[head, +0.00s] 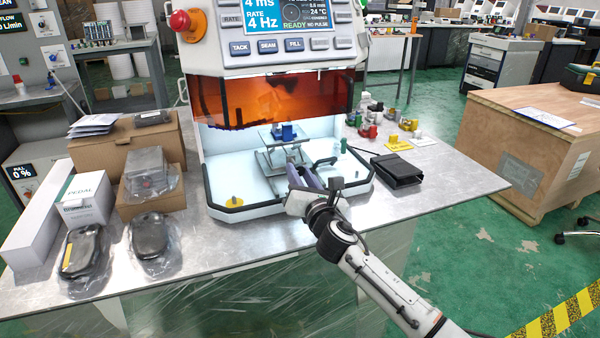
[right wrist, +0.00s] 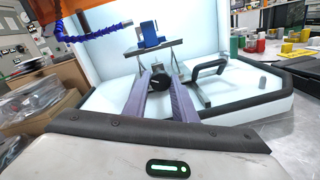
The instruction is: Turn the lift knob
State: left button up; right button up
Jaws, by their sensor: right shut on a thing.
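The lift knob (right wrist: 159,81) is a round black knob at the front of a small metal lift stand. The stand's top plate (right wrist: 150,48) carries a blue block (right wrist: 149,33). My right gripper (right wrist: 161,84) has its two grey-purple fingers on either side of the knob, shut on it. In the head view the right gripper (head: 308,178) reaches into the lit chamber at the front of the lift stand (head: 280,155), and its fingers hide the knob. The blue block (head: 284,131) sits on the stand there too. My left gripper is not in view.
An orange shield (head: 270,98) hangs above the chamber opening. A black-edged rim (head: 245,212) runs along the chamber's front. A black handle (right wrist: 208,67) stands right of the fingers. A black case (head: 397,170) lies on the table at right, and boxes (head: 150,175) crowd the left.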

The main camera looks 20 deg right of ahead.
jog(key=m+p, duration=0.1)
jog(key=m, duration=0.3)
jog(key=shift+r, duration=0.1)
jog(key=m+p, duration=0.1)
jog(key=m, duration=0.2)
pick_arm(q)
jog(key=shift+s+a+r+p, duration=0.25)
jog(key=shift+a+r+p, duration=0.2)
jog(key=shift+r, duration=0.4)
pick_arm(e)
jog(key=m+y, duration=0.1)
jog(key=m, duration=0.2)
jog(key=shift+m+g, duration=0.3)
jog(key=shift+m, duration=0.1)
jog(key=o, duration=1)
jog(key=shift+o, duration=0.2)
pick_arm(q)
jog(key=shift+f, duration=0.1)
